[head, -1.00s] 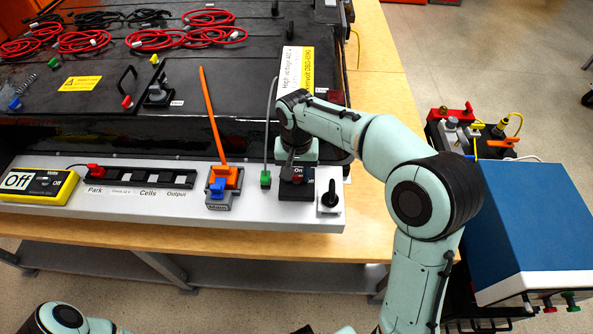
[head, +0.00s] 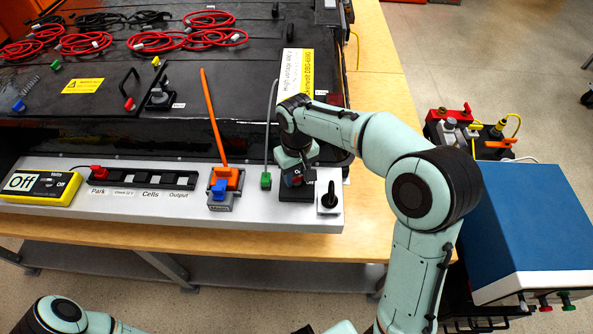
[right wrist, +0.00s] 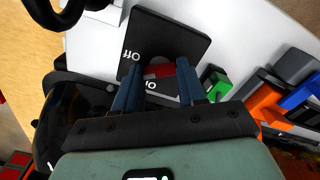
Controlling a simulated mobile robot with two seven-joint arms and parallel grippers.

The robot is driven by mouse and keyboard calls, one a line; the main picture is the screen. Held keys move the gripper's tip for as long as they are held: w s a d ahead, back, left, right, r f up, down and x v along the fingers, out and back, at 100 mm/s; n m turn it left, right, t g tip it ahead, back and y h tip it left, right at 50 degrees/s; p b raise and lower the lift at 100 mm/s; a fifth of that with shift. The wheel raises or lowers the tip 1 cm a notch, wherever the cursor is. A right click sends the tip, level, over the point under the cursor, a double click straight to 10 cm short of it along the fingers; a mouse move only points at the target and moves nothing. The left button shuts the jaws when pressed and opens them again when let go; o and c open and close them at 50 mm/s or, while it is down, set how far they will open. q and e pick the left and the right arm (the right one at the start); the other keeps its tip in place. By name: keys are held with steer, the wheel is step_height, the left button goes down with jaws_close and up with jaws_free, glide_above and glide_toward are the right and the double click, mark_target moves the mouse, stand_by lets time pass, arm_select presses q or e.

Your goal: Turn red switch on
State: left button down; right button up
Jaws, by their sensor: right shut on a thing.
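The red switch (right wrist: 157,71) shows between the two blue fingers in the right wrist view, on a black square plate (right wrist: 180,38) with white labels. One label reads Off; the other is partly covered by the fingers. In the head view the plate (head: 295,196) lies near the right end of the grey panel, and the switch is mostly hidden by my right gripper (head: 298,173). My right gripper (right wrist: 158,80) is shut on the red switch and turned at an angle. Of my left arm, only links show at the lower left.
On the panel (head: 120,212), a black knob (head: 328,197) stands just right of the switch. A green plug (head: 266,180) and an orange lever (head: 214,120) stand to its left. A meter (head: 38,187) reads Off. A blue box (head: 535,220) is at right.

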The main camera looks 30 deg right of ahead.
mark_target(296, 177)
steer(key=n+p, duration=0.1)
steer(key=n, duration=0.5)
steer(key=shift+n, duration=0.3)
arm_select(q)
steer(key=w+r+p, duration=0.1)
steer(key=w+r, duration=0.1)
steer(key=r, duration=0.1)
steer(key=shift+w, duration=0.2)
arm_select(e)
steer(key=n, duration=0.5)
steer(key=o, duration=1.1)
steer(key=shift+c, duration=0.2)
arm_select(q)
steer(key=shift+w+r+t+p, duration=0.3)
steer(key=shift+w+r+p, duration=0.5)
steer(key=shift+w+r, duration=0.35)
arm_select(e)
step_height(296, 177, up, 14)
steer(key=shift+f, duration=0.25)
